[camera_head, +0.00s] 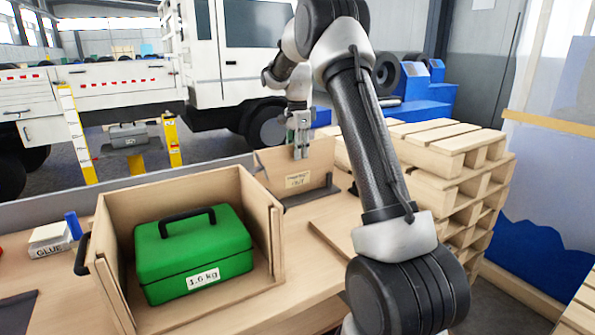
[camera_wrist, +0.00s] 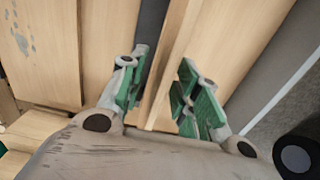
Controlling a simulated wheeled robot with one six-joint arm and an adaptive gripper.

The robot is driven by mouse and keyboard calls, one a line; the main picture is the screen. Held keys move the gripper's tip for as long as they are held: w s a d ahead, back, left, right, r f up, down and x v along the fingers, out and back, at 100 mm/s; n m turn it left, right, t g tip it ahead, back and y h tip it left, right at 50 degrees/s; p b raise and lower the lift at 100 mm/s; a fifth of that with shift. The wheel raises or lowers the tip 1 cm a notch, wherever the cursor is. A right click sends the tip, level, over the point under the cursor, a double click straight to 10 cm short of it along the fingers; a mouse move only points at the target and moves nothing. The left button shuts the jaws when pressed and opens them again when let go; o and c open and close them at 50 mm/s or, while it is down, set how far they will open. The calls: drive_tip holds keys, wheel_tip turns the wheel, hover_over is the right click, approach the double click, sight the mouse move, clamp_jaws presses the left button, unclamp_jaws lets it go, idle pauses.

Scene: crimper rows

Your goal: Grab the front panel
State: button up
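A thin upright wooden panel (camera_head: 318,160) with a paper label stands on the table behind and right of the open wooden box. It is likely the front panel. My gripper (camera_head: 299,150) points down at its top edge. In the wrist view, my gripper (camera_wrist: 160,85) is open, with green-padded fingers apart. The panel's edge (camera_wrist: 172,65) runs between them, with a gap visible on the right side. Whether the left finger touches it is unclear. The wooden box (camera_head: 262,195) has its near side open and holds a green case (camera_head: 195,250) marked 1.6 kg.
A flat board (camera_head: 335,238) lies on the table right of the box, partly behind my arm. A glue box (camera_head: 50,241) and blue item sit at left. Stacked pallets (camera_head: 450,165) stand at right. A white truck (camera_head: 235,60) is behind the table.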

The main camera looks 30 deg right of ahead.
clamp_jaws()
drive_tip(key=shift+r, duration=0.15)
